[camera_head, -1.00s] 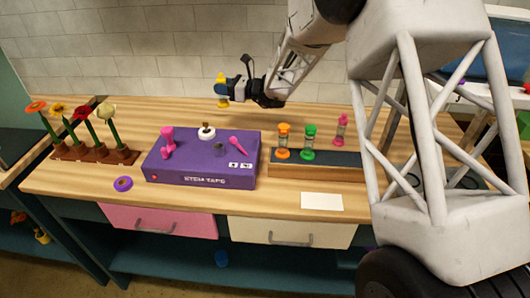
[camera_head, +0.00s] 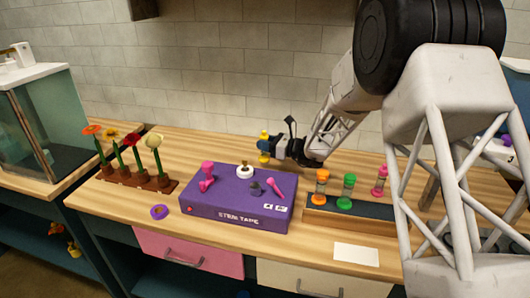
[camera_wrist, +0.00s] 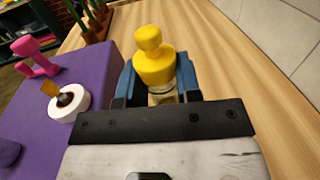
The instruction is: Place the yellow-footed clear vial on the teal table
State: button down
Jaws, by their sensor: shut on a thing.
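The yellow-footed clear vial (camera_head: 263,147) is held in my gripper (camera_head: 275,149), above the back of the wooden bench, behind the purple box. In the wrist view its yellow end (camera_wrist: 154,60) stands up between the blue fingers (camera_wrist: 158,85), which are shut on it. Only a little of the clear body shows; the rest is hidden by my gripper. No table with a teal top can be made out. A side table (camera_head: 30,187) at left has a wooden top and dark teal framing.
The purple box (camera_head: 215,207) carries pink pieces and a white tape roll (camera_head: 245,171). Orange (camera_head: 321,187), green (camera_head: 347,191) and pink (camera_head: 380,181) vials stand at right. A flower rack (camera_head: 137,180) is at left. A glass tank (camera_head: 40,120) stands on the side table.

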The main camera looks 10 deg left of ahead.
jog(key=shift+f, duration=1.85)
jog(key=shift+f, duration=0.1)
jog(key=c, duration=0.8)
grip_release()
jog(key=d, duration=0.4)
jog(key=s+d, duration=0.1)
jog(key=d, duration=0.7)
jog(key=shift+s, duration=0.3)
